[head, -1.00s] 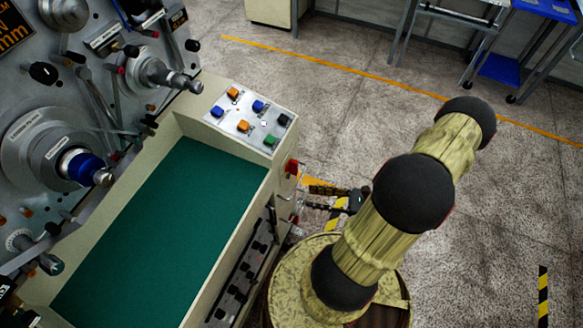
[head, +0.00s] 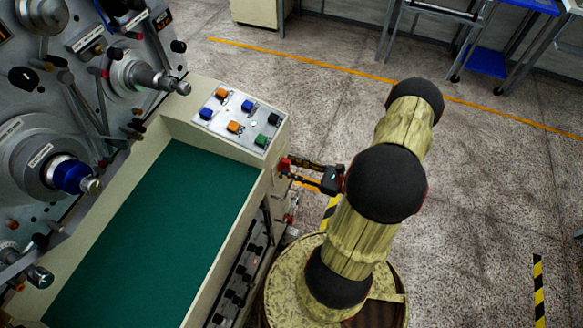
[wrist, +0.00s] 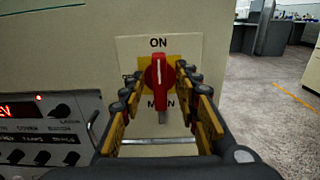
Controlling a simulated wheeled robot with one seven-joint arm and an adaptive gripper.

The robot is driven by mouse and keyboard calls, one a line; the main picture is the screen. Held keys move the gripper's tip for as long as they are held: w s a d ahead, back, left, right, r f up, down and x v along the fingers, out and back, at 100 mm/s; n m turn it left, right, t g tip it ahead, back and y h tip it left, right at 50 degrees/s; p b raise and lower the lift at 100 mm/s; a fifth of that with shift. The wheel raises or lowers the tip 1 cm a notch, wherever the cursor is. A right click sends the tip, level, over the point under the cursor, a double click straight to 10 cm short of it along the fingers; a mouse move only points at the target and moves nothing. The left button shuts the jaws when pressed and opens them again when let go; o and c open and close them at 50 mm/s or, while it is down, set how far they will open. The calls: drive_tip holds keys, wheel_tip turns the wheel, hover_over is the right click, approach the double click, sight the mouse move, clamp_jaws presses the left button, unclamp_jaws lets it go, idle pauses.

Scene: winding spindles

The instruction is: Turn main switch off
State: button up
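The main switch (wrist: 159,82) is a red rotary handle on a yellow plate, set in a pale label panel (wrist: 127,45) on the cabinet's side. The handle stands upright, with "ON" printed above it and a partly covered "MAIN" below. In the wrist view my gripper (wrist: 161,72) is open, one finger on each side of the handle, with narrow gaps showing. In the head view the red switch (head: 283,165) shows at the cabinet's right side, with my gripper (head: 292,166) reaching it from the right. Contact cannot be made out.
A control panel (wrist: 45,135) with a red display and several knobs lies left of the switch. The cabinet top (head: 240,118) carries several coloured buttons. A green-floored tray (head: 150,230) and the spindle machine (head: 60,90) are further left. Open floor (head: 490,180) lies to the right.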

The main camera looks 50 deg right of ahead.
drive_tip(key=shift+w+a, duration=0.1)
drive_tip(key=shift+w, duration=0.15)
drive_tip(key=shift+c, duration=0.5)
clamp_jaws()
